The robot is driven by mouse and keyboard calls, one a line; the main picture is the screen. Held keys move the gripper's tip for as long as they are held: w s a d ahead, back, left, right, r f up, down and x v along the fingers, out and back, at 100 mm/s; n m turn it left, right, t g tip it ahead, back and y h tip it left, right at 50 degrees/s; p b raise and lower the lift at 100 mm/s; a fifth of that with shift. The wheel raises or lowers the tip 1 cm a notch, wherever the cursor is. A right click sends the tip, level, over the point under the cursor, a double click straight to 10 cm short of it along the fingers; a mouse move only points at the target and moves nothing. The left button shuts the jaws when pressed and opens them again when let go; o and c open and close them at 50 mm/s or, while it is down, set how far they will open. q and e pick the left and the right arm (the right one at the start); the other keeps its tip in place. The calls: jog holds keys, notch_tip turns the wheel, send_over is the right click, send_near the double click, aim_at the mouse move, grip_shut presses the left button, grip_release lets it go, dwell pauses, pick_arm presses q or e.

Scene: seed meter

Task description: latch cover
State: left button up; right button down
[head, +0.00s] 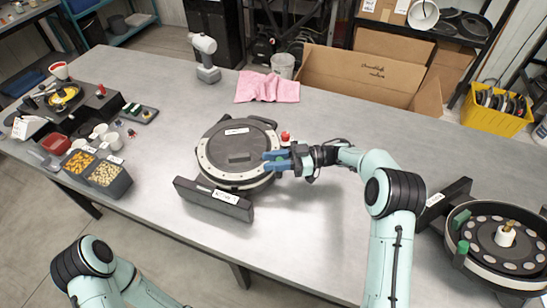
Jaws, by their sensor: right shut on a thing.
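The seed meter (203,162) sits on the grey table with its round dark cover (236,143) lying on top, inside a pale ring. A raised block shows in the middle of the cover and a white label near its far edge. My right gripper (270,161) reaches in from the right, its blue fingers shut at the right rim of the meter. They are closed on what seems to be a small green latch, mostly hidden by the fingers. A red knob (285,137) stands just beyond the gripper. My left arm shows at the bottom left; its gripper is out of view.
A second, open seed meter (483,270) with green latches stands at the right table edge. Bins of seed (107,178), cups and trays fill the left end. The table's front middle is clear.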

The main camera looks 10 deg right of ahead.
jog(key=shift+a+r, duration=0.1)
jog(key=c, duration=0.9)
grip_release()
jog(key=shift+c, duration=0.2)
jog(key=s+d, duration=0.1)
jog(key=d, duration=1.2)
jog(key=shift+s+d, duration=0.2)
jog(key=shift+s, duration=0.05)
jog(key=shift+a, duration=0.1)
